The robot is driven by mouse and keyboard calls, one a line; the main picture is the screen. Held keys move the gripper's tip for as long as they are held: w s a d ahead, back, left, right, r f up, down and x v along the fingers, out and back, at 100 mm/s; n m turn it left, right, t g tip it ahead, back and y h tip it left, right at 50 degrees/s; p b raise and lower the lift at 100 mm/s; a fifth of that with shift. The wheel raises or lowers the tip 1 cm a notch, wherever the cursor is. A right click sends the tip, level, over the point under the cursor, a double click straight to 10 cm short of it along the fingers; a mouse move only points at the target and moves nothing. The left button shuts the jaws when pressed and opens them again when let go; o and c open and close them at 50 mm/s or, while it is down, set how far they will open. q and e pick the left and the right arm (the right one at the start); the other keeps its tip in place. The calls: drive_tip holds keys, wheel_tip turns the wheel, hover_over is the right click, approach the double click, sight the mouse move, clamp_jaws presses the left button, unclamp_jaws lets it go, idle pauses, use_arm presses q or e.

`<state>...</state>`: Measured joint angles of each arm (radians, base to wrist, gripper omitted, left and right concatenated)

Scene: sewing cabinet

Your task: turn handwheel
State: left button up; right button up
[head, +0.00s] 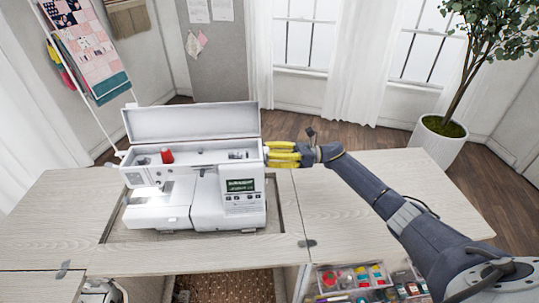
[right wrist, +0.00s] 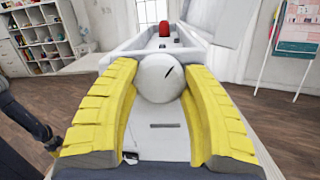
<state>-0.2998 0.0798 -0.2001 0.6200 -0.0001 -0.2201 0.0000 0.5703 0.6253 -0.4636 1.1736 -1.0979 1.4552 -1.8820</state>
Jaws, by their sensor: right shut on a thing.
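The white sewing machine (head: 195,200) stands upright in the opening of the cabinet top, its lid raised. In the head view my right gripper hides the wheel. My right gripper (head: 272,154) has yellow fingers and reaches in from the right at the machine's right end. In the right wrist view its fingers (right wrist: 158,72) lie on either side of the wheel, shut on it.
A red thread spool (head: 167,156) stands on the machine's top. The pale wooden top (head: 370,190) is clear to the right. An open drawer (head: 365,283) of coloured sewing supplies is at the front right. A potted plant (head: 438,140) stands behind the right end.

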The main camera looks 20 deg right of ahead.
drive_tip(key=n, duration=0.4)
drive_tip(key=shift+r+g, duration=0.1)
drive_tip(key=shift+g, duration=0.2)
drive_tip(key=shift+n+g, duration=0.4)
drive_tip(key=shift+n, duration=1.6)
drive_tip(key=o, duration=1.3)
drive_tip(key=shift+c, duration=0.2)
drive_tip(key=s+d+f, duration=0.1)
drive_tip(key=s+d, duration=0.1)
drive_tip(key=d, duration=0.9)
drive_tip(key=shift+d, duration=0.35)
